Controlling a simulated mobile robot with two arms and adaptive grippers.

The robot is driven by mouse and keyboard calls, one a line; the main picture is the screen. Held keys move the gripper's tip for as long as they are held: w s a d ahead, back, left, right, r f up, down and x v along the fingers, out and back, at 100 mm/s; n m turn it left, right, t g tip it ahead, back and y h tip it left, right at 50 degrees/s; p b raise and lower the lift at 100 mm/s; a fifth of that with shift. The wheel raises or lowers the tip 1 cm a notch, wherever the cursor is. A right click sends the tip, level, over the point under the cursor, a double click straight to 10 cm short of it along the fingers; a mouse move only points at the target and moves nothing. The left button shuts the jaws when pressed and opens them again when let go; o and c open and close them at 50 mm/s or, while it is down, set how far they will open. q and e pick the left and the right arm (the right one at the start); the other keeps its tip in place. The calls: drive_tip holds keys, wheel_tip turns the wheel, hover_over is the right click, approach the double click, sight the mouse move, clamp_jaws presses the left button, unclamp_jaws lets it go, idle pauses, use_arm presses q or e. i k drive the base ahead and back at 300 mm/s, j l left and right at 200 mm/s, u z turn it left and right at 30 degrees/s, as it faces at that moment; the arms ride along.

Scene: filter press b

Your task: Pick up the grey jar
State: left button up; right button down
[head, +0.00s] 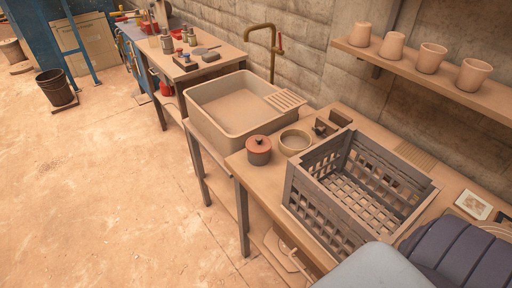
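No jar that is plainly grey stands out close to me. A lidded reddish-brown pot (258,151) sits on the near bench, left of the crate. Small grey-green containers, one at the left (167,43) and others at the right (192,38), stand on the far bench; they are too small to tell which is a jar. Neither of my grippers is in view.
A slatted grey crate (315,218) stands on the near bench (240,165), beside a round bowl (295,142). A large sink basin (215,127) lies between the benches. Several clay cups (392,46) line the wall shelf (440,75).

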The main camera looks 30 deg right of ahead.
sight(254, 159)
drive_tip(key=i+j+z, duration=0.6)
drive_tip(key=i, duration=0.2)
